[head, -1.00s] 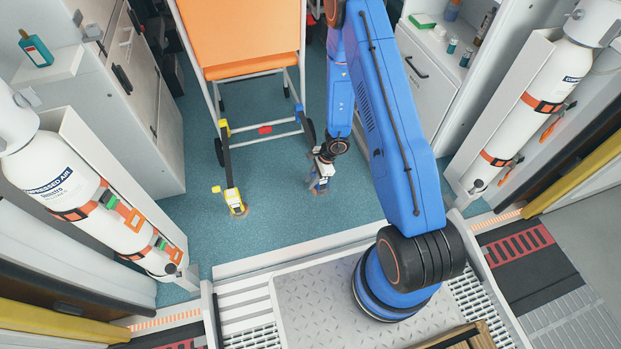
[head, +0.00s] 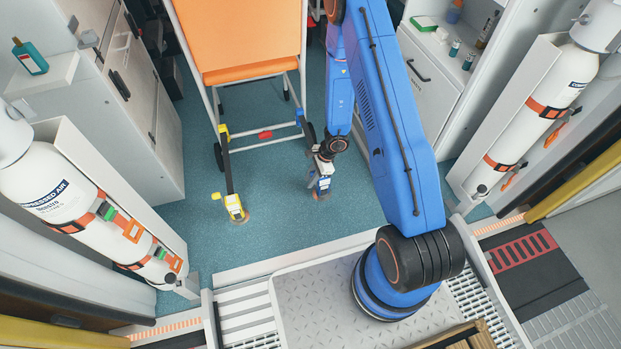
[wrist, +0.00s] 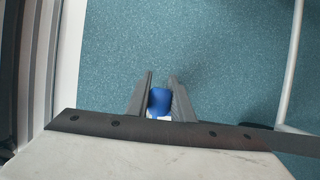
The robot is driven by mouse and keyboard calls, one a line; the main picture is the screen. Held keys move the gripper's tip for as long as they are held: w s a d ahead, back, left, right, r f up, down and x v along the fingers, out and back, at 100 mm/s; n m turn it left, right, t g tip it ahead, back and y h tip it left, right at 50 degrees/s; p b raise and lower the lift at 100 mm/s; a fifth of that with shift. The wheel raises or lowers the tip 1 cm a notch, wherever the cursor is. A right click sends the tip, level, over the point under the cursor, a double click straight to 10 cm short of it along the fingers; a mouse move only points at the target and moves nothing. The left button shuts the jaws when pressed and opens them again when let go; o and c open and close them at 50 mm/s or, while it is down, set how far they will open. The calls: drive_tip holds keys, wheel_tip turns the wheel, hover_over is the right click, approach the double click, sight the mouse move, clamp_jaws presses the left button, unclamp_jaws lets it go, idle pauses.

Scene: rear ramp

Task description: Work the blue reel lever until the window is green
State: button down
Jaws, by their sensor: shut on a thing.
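The blue reel (head: 322,187) stands on the teal floor right of the yellow reel, with an orange-brown round base under it. My gripper (head: 323,168) is down at its upper part. In the wrist view the blue lever (wrist: 160,101) shows between the two dark fingers of my gripper (wrist: 160,92), which is shut on it. A white part shows just below the blue end. The window's colour cannot be made out in either view.
A yellow reel (head: 235,208) stands to the left, with a dark strap up to the orange stretcher (head: 238,40). White gas cylinders (head: 65,190) stand left and right (head: 550,90). The teal floor (head: 275,215) between the reels is clear.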

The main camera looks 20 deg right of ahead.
idle(0.9)
drive_tip(key=c, duration=1.5)
unclamp_jaws()
drive_tip(key=shift+c, duration=0.2)
drive_tip(key=shift+r, duration=0.1)
drive_tip(key=v, duration=1.7)
drive_tip(key=shift+r, duration=0.25)
drive_tip(key=shift+c, duration=0.2)
